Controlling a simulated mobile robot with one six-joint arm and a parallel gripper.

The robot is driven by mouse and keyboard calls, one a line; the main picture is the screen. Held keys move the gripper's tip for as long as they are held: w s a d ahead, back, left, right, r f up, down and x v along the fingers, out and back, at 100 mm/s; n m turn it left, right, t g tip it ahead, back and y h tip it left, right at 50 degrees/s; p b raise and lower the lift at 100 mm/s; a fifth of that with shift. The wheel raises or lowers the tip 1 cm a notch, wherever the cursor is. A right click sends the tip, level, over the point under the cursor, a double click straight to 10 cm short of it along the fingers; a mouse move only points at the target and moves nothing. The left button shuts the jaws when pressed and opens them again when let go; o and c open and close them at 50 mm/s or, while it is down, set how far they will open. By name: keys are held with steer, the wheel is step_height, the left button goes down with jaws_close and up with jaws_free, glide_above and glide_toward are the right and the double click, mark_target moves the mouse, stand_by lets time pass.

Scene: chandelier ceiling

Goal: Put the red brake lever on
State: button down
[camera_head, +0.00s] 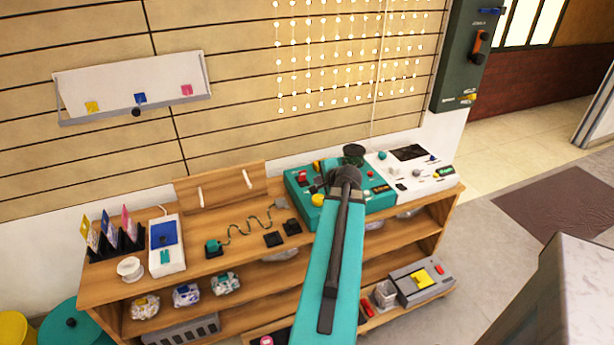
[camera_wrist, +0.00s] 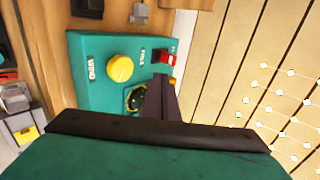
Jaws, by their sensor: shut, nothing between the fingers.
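A small red lever or switch (camera_head: 302,176) stands on the teal control panel (camera_head: 296,192) on top of the wooden shelf unit. In the wrist view the red piece (camera_wrist: 168,59) has a white part beside it, and its label is partly cut off. I cannot tell whether it is the brake lever or whether it is on. My gripper (camera_wrist: 162,84) is shut and empty over the panel, its dark fingertips just below the red piece in the picture. I cannot tell whether they touch. In the head view my arm hides part of the panel.
A yellow knob (camera_wrist: 120,68) sits beside the fingers on the panel. A white panel (camera_head: 410,170) adjoins on the right. A dark green wall box (camera_head: 460,60) carries an orange-red lever (camera_head: 481,42). A cable toy and card rack (camera_head: 115,243) stand left. Open floor lies right.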

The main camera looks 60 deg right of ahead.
steer(key=p, duration=0.2)
glide_toward(304, 173)
steer(key=shift+w+d+f, duration=0.15)
steer(key=shift+w+f, duration=0.1)
steer(key=shift+f, duration=0.45)
steer(key=shift+w+d+f, duration=0.1)
steer(key=shift+w+f, duration=0.15)
steer(key=shift+f, duration=0.45)
steer(key=shift+w+d+f, duration=0.15)
steer(key=shift+w+f, duration=0.15)
steer(key=shift+f, duration=0.35)
steer(key=shift+w+d+r+p, duration=0.15)
steer(key=shift+w+d+p, duration=0.6)
steer(key=shift+w, duration=0.4)
steer(key=shift+a, duration=0.3)
steer(key=shift+d, duration=0.35)
steer(key=shift+s+d+r, duration=0.15)
steer(key=shift+d, duration=0.05)
steer(key=shift+p, duration=0.55)
